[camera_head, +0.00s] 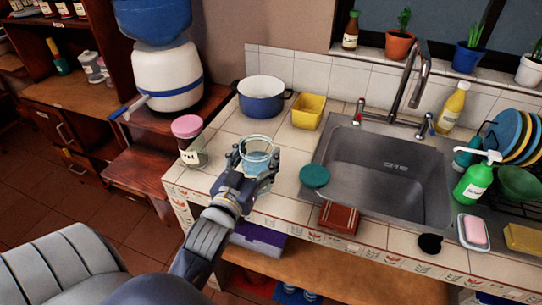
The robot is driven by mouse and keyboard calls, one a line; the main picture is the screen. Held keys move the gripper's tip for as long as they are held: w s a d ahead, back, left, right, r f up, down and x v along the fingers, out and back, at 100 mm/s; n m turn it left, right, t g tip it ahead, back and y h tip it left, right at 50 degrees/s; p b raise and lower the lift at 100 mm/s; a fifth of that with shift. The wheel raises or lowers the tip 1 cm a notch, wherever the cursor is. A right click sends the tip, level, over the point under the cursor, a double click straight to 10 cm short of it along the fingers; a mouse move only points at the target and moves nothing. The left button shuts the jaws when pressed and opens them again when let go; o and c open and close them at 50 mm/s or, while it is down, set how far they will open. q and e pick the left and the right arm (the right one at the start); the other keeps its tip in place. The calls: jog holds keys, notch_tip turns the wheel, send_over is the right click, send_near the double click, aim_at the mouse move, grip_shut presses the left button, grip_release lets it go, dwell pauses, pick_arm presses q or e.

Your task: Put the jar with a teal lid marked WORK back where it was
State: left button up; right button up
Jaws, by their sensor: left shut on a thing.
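My left gripper (258,180) is shut on a clear, blue-tinted glass jar (259,147) at the front of the tiled counter (230,125). The jar looks upright and its top looks open. I cannot tell whether it touches the counter, and no WORK marking shows on it. A round teal lid (314,176) lies apart from it, to the right at the sink's left edge. Another jar with a pink lid (188,140), with a label ending in YM, stands left of my gripper. My right gripper is not in view.
A blue pot (262,98) and a yellow tub (308,111) stand behind. The sink (385,165) is on the right, with a brown box-like thing (338,217) at its front left. A white dispenser (168,75) stands at the left. Bare tiles lie between pot and jar.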

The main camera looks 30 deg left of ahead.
pick_arm(q)
jog(key=w+d+f+p, duration=0.1)
jog(key=w+f, duration=0.2)
jog(key=w, duration=0.1)
jog(key=shift+w+f, duration=0.35)
jog(key=shift+f, duration=0.15)
jog(key=o, duration=1.8)
jog(key=shift+f, duration=0.1)
jog(key=shift+b+v, duration=1.3)
jog(key=shift+v, duration=4.8)
